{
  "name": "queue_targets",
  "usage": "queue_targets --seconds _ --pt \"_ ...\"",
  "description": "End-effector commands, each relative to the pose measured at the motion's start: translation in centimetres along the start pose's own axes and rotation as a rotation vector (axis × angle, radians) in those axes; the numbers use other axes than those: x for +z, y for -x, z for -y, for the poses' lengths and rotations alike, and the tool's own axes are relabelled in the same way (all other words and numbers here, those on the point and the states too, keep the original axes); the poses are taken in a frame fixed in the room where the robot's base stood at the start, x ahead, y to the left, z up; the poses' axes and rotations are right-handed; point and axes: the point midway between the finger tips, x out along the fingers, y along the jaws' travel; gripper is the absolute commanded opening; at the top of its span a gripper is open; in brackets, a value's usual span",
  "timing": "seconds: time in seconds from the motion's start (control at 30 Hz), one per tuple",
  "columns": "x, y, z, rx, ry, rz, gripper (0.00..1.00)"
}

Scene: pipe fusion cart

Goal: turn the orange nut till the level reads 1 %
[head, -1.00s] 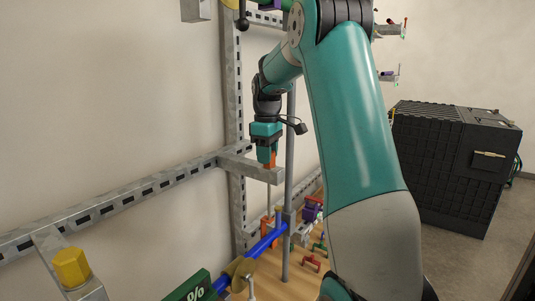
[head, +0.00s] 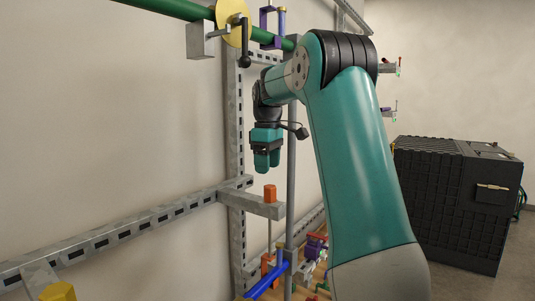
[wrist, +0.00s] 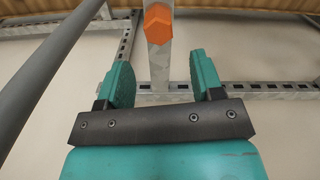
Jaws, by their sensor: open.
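The orange nut (head: 270,192) stands on the end of a short grey metal bracket (head: 255,206) that juts from the wall frame. In the wrist view the orange hex nut (wrist: 158,23) shows at the top, beyond the fingertips. My gripper (head: 266,168) is open and empty, pointing down a little above the nut and apart from it. In the wrist view my gripper's two teal fingers (wrist: 160,78) are spread, with the bracket passing between them in the picture. The level readout is not visible now.
A yellow hex nut (head: 58,292) sits at the lower left. A grey vertical pole (head: 291,150) stands just right of my gripper. A green pipe (head: 180,8) with a yellow disc runs above. A blue pipe (head: 268,279) lies below. A black cabinet (head: 450,200) stands at the right.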

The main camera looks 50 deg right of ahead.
Motion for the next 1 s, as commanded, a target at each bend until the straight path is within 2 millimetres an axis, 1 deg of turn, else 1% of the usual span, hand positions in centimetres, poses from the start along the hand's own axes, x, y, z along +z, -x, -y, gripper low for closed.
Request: queue_targets --seconds 0.1,0.2,0.3,0.43,1.0 --pt "-0.1 2.3 0.0 0.003 0.001 -0.003 0.61" --pt "-0.1 3.8 0.0 0.002 0.001 -0.002 0.61" --pt "-0.1 4.6 0.0 0.001 0.000 -0.001 0.61" --pt "-0.1 5.0 0.0 0.001 0.001 -0.001 0.61" --pt "0.0 5.0 0.0 0.001 0.001 0.000 0.61"
